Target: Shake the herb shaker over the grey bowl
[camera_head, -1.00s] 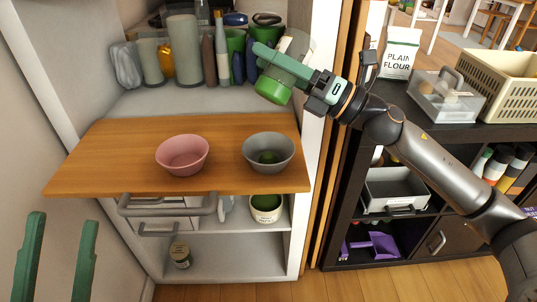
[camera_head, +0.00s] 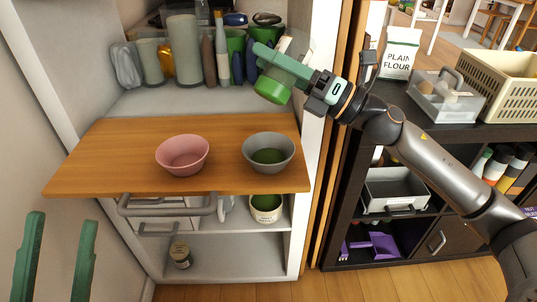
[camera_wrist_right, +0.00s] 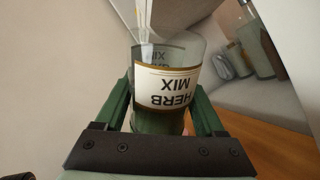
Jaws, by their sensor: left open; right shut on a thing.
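The grey bowl (camera_head: 269,142) stands at the right of the wooden board, with a layer of green herbs (camera_head: 269,156) inside. My right gripper (camera_head: 284,66) is shut on the herb shaker (camera_head: 273,88), which is tilted with its green end low, above and behind the grey bowl. In the right wrist view the shaker's label (camera_wrist_right: 166,88) reads "HERB MIX" upside down, between the green fingers, with some green in the jar. My left gripper (camera_head: 55,258) is open and empty at the lower left.
A pink bowl (camera_head: 182,154) stands left on the wooden board (camera_head: 110,160). Vases and bottles (camera_head: 184,52) line the shelf behind. Right of the cabinet, a dark shelf unit holds a flour bag (camera_head: 400,52), a clear caddy (camera_head: 446,94) and a cream basket (camera_head: 500,82).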

